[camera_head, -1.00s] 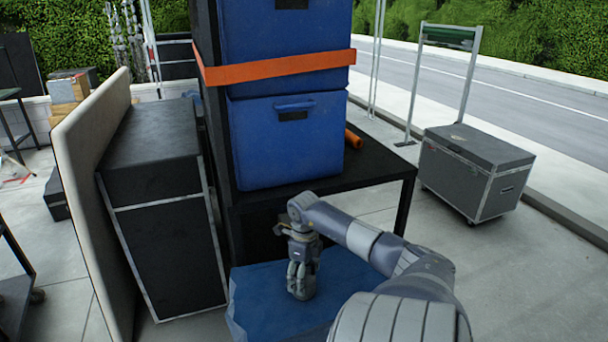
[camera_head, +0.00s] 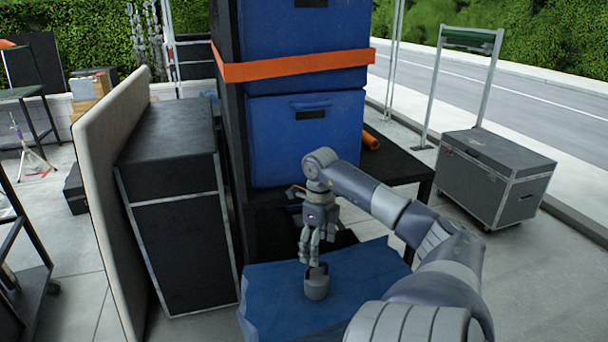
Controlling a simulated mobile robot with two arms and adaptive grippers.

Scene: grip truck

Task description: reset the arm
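My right arm comes in from the lower right. Its gripper (camera_head: 314,246) points down over the blue-covered surface (camera_head: 370,272) in front of the black table. Its fingers look apart, with nothing visible between them. A small grey cup-like object with a raised loop or handle (camera_head: 316,286) stands upright on the blue surface just below the fingertips. The gripper looks clear of it, though the gap is small. My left gripper is not in view.
Blue boxes (camera_head: 305,140) strapped with an orange band (camera_head: 300,64) stand on the black table behind the gripper. An orange roll (camera_head: 370,140) lies beside them. A black case (camera_head: 172,215) and beige panel (camera_head: 110,200) stand left. A grey wheeled case (camera_head: 492,178) stands right.

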